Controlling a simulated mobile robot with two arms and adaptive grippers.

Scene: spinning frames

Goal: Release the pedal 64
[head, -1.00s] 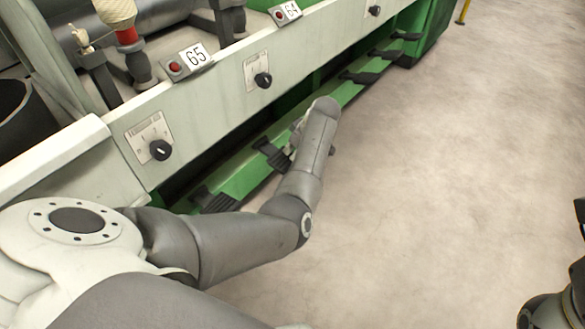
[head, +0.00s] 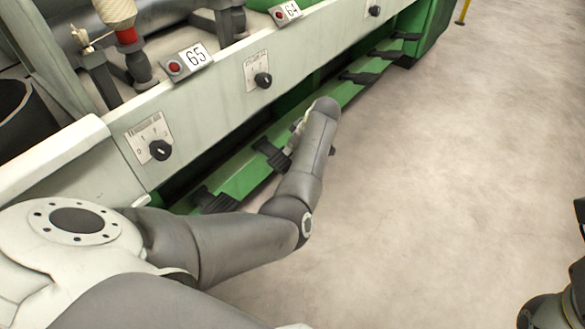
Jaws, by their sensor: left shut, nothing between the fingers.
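My left gripper (head: 292,145) is mostly hidden behind my grey forearm. It is shut, with nothing seen in it, just right of a black foot pedal (head: 270,154) on the green rail. I cannot tell whether it touches this pedal. The label 64 (head: 291,10) is on the machine's upper edge, and the pedals themselves carry no readable number. Another black pedal (head: 214,201) lies nearer, partly behind my arm. My right gripper is not clearly in view; only dark parts show at the right edge.
The green rail (head: 246,177) runs along the machine's foot, with several more black pedals (head: 361,77) farther back. A pale panel with black knobs (head: 263,80) stands above it. The label 65 (head: 195,57) is left of 64. The floor (head: 450,170) to the right is clear.

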